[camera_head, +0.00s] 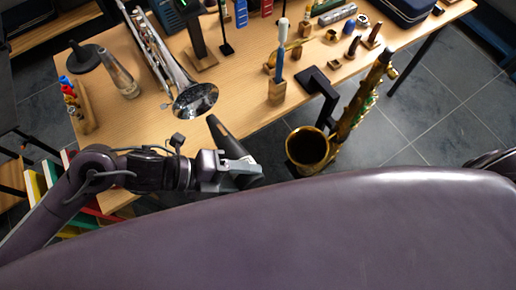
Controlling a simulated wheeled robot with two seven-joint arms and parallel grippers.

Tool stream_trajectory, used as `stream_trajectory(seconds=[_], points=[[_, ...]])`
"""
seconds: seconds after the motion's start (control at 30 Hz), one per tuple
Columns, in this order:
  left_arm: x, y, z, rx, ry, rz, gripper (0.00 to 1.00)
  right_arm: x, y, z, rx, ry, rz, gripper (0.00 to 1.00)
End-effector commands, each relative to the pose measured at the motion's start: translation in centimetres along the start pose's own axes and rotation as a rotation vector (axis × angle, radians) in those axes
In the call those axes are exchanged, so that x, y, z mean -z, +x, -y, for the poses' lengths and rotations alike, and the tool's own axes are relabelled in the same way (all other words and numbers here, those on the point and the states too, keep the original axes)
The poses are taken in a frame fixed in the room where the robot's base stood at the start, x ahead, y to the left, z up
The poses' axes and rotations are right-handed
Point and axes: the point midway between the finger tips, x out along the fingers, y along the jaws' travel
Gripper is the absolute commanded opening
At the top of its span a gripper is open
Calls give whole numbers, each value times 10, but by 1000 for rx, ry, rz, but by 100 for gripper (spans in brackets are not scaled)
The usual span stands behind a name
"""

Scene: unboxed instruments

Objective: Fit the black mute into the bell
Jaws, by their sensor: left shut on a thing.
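My left gripper (243,168) is shut on the black mute (222,133), a dark cone that slants up and left from the fingers near the table's front edge. Part of the mute is hidden by the gripper. The silver trumpet (165,55) lies on the table, and its bell (195,101) faces the front edge, beyond and left of the gripper. The mute is apart from this bell. A brass saxophone (345,125) stands at the right on a black stand, with its wide bell (308,146) opening upward. My right gripper is out of view.
Small items crowd the back.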

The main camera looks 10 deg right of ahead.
Motion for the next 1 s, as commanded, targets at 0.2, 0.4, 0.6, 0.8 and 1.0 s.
stream_trajectory(seconds=[0.2, 0.4, 0.6, 0.8, 1.0], points=[[-6, -2, 0, 0, 1, 2, 28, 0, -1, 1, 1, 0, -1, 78], [-18, -7, 1, 1, 2, 3, 28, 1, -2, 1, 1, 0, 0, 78], [-32, -13, 1, 0, 3, 5, 28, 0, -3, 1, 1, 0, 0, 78], [-44, -18, 0, -1, 4, 4, 28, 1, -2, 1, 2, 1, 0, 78], [-57, -23, 0, -1, 4, 4, 28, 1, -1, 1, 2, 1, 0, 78]])
